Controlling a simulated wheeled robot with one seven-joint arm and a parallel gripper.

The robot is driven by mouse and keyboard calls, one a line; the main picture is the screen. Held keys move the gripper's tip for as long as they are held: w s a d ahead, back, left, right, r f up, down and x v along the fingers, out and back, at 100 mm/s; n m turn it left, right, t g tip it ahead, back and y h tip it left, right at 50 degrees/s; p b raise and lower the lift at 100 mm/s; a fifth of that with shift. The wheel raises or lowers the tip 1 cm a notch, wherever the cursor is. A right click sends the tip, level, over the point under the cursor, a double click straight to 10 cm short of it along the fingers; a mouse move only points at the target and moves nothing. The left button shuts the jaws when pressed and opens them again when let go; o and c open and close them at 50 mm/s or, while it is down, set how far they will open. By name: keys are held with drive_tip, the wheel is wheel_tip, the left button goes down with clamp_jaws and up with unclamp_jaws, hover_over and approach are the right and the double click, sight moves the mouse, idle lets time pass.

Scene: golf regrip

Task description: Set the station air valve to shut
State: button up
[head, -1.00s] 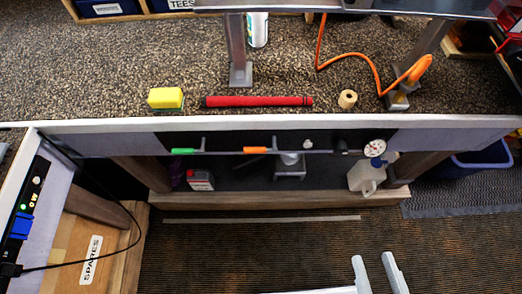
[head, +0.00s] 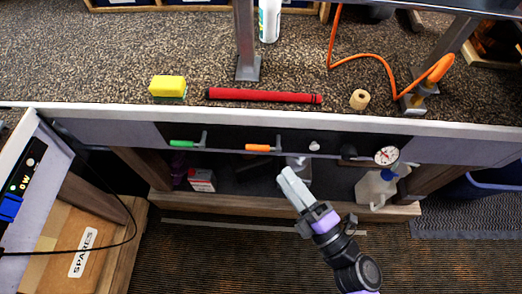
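An air pipe runs under the bench's front edge. On it are a green-handled valve lever (head: 183,143) and an orange-handled valve lever (head: 258,147), both handles pointing left along the pipe. A pale knob (head: 314,147) and a round white pressure gauge (head: 386,155) are farther right. I cannot read which lever is the station air valve. My gripper (head: 289,172) reaches up from the lower right, its fingertips below and right of the orange handle in the picture, appearing apart from it. Its fingers look side by side, with nothing visible between them; their opening is unclear.
On the bench top lie a yellow sponge (head: 167,86), a red grip (head: 264,96) and a tape roll (head: 359,99). An orange hose (head: 385,70) curls at right. Below the pipe stand a white jug (head: 377,187) and a small can (head: 202,181). A SPARES box (head: 83,252) is at lower left.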

sight(256, 147)
drive_tip(key=shift+w+a+f+n+g+y, duration=0.1)
drive_tip(key=shift+w+a+n+g+y, duration=0.4)
drive_tip(key=shift+w+a, duration=0.95)
drive_tip(key=shift+w+a+f+n+g+y, duration=0.1)
drive_tip(key=shift+w+a+n, duration=0.65)
drive_tip(key=shift+w+a, duration=0.65)
drive_tip(key=shift+w+a+f+n+g+y, duration=0.1)
drive_tip(key=shift+w+a+n+g+y, duration=0.15)
drive_tip(key=shift+w+a+n, duration=0.8)
drive_tip(key=shift+w+a+m, duration=0.1)
drive_tip(key=shift+w+m, duration=0.3)
drive_tip(key=shift+w, duration=0.15)
drive_tip(key=shift+c, duration=0.5)
clamp_jaws()
